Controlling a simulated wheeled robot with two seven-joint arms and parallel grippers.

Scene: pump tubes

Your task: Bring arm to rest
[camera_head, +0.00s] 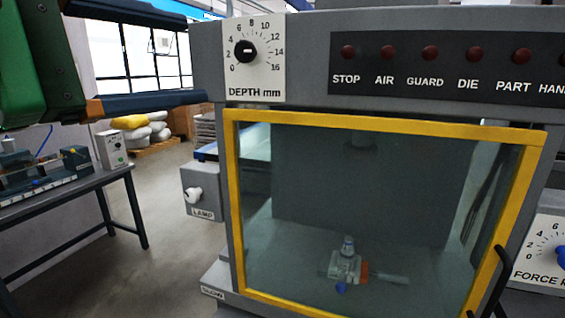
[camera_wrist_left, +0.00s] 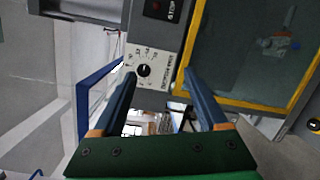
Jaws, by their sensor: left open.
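My left gripper (camera_head: 194,58) comes in at the upper left of the head view, with a green body and two dark blue-grey fingers. It is open with nothing between its fingers. In the left wrist view its two fingers (camera_wrist_left: 159,73) stand apart, with the depth dial (camera_wrist_left: 143,71) seen between them. The same depth dial (camera_head: 246,50) is just right of the fingertips in the head view, on a grey press machine (camera_head: 208,60). I cannot tell whether the fingers touch the machine. My right gripper is not in view.
The yellow-framed guard (camera_head: 235,200) covers the press front; a small fitting (camera_head: 345,264) shows behind its glass. A lamp box (camera_head: 203,195) juts out on the left side. A table (camera_head: 75,186) with equipment stands at left. Open floor (camera_head: 165,235) lies between them.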

